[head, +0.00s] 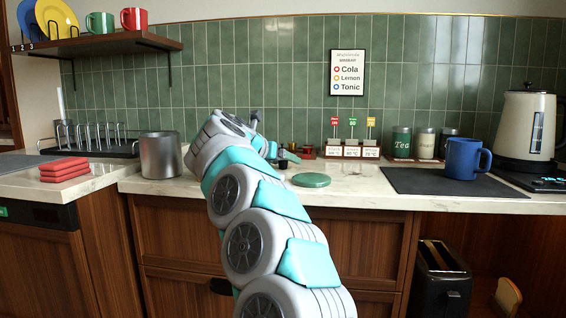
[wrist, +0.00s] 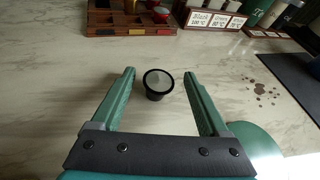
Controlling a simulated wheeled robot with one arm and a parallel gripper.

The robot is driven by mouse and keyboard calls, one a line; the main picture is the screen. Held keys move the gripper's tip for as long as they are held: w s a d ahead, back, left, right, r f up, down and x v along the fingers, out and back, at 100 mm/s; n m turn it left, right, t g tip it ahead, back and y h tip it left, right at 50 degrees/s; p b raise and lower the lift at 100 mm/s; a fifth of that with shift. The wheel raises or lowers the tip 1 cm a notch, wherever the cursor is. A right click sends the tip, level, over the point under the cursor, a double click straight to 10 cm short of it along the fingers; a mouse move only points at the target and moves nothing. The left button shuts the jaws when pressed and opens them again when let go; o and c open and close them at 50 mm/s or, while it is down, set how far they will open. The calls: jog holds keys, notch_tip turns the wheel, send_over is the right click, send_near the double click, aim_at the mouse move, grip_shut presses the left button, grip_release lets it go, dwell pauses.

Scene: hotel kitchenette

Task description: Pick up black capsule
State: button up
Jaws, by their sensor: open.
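The black capsule (wrist: 158,86) stands on the marble counter in the wrist view, dark-sided with a pale grey round top. My gripper (wrist: 158,72) is open, with one green finger on each side of the capsule. The capsule lies between the fingers, with a gap on both sides, a little nearer the right one. How high the fingers are above the counter is hard to tell.
A wooden capsule box (wrist: 130,17) with colored compartments stands beyond the gripper. Labelled tea holders (head: 352,150) are at the back. A green round lid (head: 311,180) lies right of my gripper, before a dark mat (head: 440,182) with a blue mug (head: 466,160). A metal pot (head: 160,156) stands left.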

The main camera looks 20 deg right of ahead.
jog(key=shift+w+d+f, duration=0.2)
jog(key=shift+w+d, duration=0.05)
jog(key=shift+d, duration=0.05)
grip_shut()
dwell(0.5)
